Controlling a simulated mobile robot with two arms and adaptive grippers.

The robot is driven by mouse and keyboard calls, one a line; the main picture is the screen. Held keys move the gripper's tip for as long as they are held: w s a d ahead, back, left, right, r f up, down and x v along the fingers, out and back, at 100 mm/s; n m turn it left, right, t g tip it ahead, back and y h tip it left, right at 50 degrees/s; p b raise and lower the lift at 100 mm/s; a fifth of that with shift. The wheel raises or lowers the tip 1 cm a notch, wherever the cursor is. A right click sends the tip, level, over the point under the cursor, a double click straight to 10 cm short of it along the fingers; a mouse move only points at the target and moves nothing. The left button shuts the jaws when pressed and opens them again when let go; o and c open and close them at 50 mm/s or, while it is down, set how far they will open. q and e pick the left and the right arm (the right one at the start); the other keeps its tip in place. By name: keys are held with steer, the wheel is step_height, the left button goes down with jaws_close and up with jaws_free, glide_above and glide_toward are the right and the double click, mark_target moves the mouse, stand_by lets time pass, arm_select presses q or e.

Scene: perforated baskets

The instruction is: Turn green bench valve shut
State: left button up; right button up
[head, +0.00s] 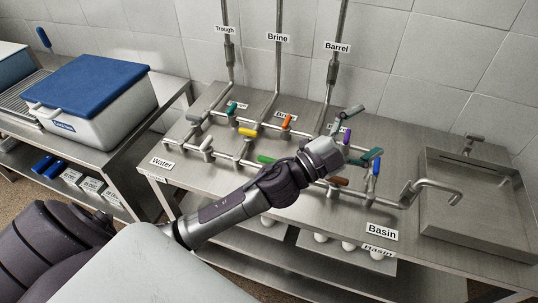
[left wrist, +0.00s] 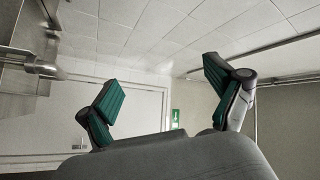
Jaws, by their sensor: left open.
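A green valve handle (head: 265,159) sits on the front pipe run of the steel bench, just left of my left forearm in the head view. It looks roughly in line with that pipe; the arm hides the pipe beside it. A teal-green handle (head: 232,108) sits on the back run, below the Trough pipe. My left gripper (head: 361,134) is open and empty over the right part of the pipework, to the right of the green handle. Its two teal-padded fingers are spread in the left wrist view (left wrist: 165,90), with no valve between them. My right gripper is not in view.
Yellow (head: 247,132), orange (head: 286,120), purple (head: 347,136), blue (head: 376,167) and brown (head: 338,181) handles crowd the pipework. A tap (head: 432,186) and sink (head: 490,232) are at right. A blue-lidded cooler (head: 75,122) stands on the left table.

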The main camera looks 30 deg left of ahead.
arm_select(q)
steer(key=s+d+r+m+g+h, duration=0.1)
steer(key=d+r+m+g+h, duration=0.2)
steer(key=d+m+g+h, duration=0.25)
steer(key=m+g+y, duration=1.1)
steer(key=g+y, duration=0.2)
steer(key=y, duration=0.4)
glide_above(268, 158)
step_height(268, 158, down, 9)
steer(key=shift+m, duration=0.25)
step_height(268, 158, down, 13)
steer(key=p, duration=0.4)
steer(key=shift+f, duration=0.15)
